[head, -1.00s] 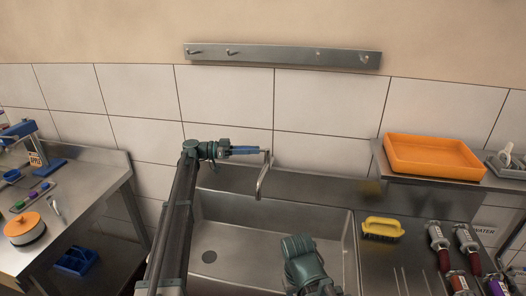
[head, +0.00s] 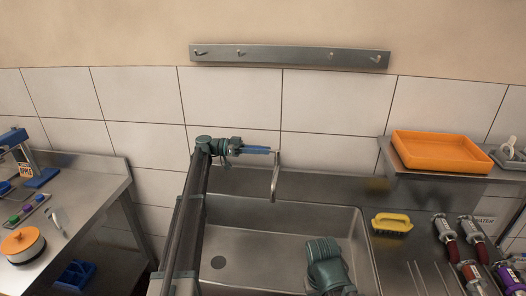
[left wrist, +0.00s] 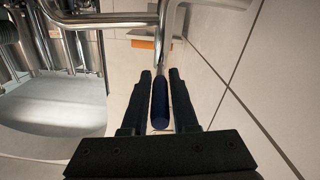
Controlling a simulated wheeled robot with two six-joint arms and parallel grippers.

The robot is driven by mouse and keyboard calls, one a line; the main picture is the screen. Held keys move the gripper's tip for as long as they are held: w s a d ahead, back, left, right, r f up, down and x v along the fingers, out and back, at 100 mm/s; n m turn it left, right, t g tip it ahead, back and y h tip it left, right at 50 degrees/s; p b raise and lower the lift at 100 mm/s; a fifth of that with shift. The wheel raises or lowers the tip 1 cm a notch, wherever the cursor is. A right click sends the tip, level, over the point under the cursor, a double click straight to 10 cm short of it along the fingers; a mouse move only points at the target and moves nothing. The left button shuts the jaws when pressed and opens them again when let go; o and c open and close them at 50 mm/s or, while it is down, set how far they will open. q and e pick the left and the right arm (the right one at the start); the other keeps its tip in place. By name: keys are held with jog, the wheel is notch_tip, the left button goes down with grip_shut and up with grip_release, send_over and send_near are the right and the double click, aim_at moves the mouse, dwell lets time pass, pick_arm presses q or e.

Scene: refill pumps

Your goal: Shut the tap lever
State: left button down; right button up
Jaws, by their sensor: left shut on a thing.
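The tap lever is a blue bar (head: 257,150) beside the curved metal tap spout (head: 276,178) over the sink, in the head view. My left gripper (head: 244,151) reaches it from the left and is shut on it. In the left wrist view the dark blue lever (left wrist: 160,105) lies between the two black fingers, its length running along them. Metal pipes of the tap show beyond it. A green part of my right arm stands over the sink's front; its gripper fingers do not show.
The steel sink basin (head: 245,245) is empty. An orange tray (head: 440,150) sits on the raised shelf. The left bench (head: 95,180) holds tools.

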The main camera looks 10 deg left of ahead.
pick_arm(q)
jog(key=c, duration=0.7)
grip_release()
jog(key=a, duration=1.4)
jog(key=shift+s, duration=0.35)
